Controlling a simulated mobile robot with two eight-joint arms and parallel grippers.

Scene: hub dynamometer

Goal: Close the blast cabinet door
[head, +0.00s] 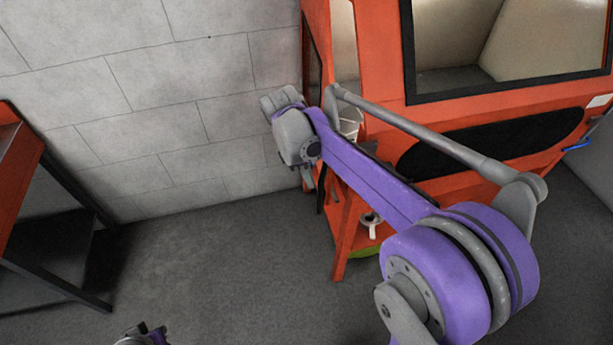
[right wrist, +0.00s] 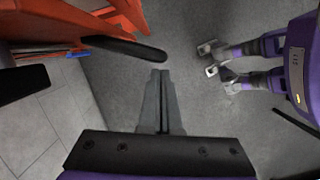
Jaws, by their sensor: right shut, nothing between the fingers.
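The orange blast cabinet (head: 380,60) stands at the upper right of the head view. What looks like its side door (head: 313,65) shows as a narrow orange panel with a dark pane at the cabinet's left end. It seems to stand open, as a pale interior shows to its right. My right arm crosses in front and hides its lower part. My right gripper (head: 307,181) is small beside the cabinet's left end. In the right wrist view its fingers (right wrist: 160,76) are together and empty, over grey floor. I cannot tell whether it touches the door. My left gripper is not clearly seen.
A grey block wall (head: 150,100) runs behind. An orange and black frame (head: 30,210) stands at the far left. Open floor (head: 200,270) lies between it and the cabinet. A light-coloured part (head: 371,222) sits low on the cabinet's stand.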

